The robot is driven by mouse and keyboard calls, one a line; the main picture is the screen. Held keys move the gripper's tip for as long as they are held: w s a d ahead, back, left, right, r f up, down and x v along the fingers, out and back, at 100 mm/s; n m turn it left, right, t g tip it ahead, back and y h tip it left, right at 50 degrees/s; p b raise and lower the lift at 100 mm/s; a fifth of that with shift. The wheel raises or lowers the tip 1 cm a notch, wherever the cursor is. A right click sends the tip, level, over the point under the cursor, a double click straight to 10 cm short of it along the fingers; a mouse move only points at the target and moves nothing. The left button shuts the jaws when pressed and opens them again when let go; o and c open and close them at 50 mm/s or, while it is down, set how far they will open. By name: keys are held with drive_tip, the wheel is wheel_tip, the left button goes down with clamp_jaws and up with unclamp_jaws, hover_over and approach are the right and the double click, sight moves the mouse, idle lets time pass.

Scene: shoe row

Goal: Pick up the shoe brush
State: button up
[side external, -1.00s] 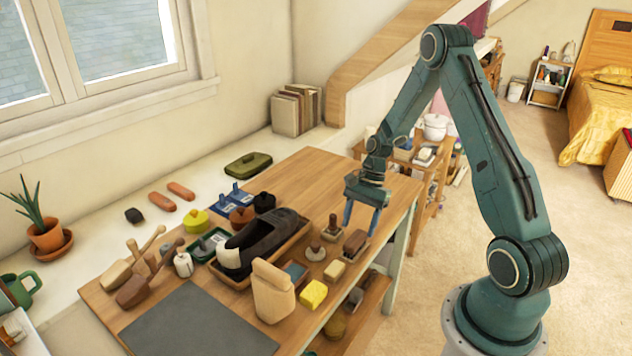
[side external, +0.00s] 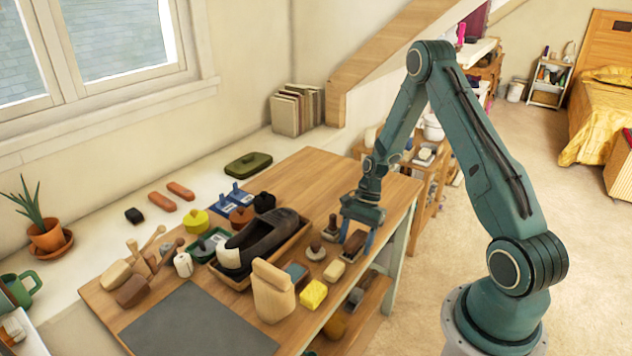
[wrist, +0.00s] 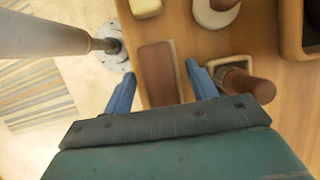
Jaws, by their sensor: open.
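The shoe brush looks to be a brown wooden block with a pale edge (side external: 354,243), lying near the right edge of the wooden table. In the wrist view the brush (wrist: 157,75) runs up and down the picture between my two blue fingers. My gripper (side external: 357,238) is open and low over the brush, one finger on each side of it. In the wrist view my gripper (wrist: 161,71) shows a gap on both sides of the block. The brush's near end is partly hidden by my gripper body there. I cannot tell how far the fingertips are above the tabletop.
A round-handled dauber (wrist: 240,82) stands close beside my right finger in the wrist view. Another dauber (side external: 316,250), a cream block (side external: 334,271), a yellow sponge (side external: 313,294) and a tray with a black shoe (side external: 262,235) are nearby. The table's far end (side external: 320,175) is clear.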

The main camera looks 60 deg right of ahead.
sight(356, 237)
drive_tip(key=shift+c, duration=0.2)
drive_tip(key=c, duration=1.1)
drive_tip(key=shift+r, duration=0.2)
wheel_tip(356, 237, up, 20)
drive_tip(key=shift+f, duration=0.15)
idle(0.3)
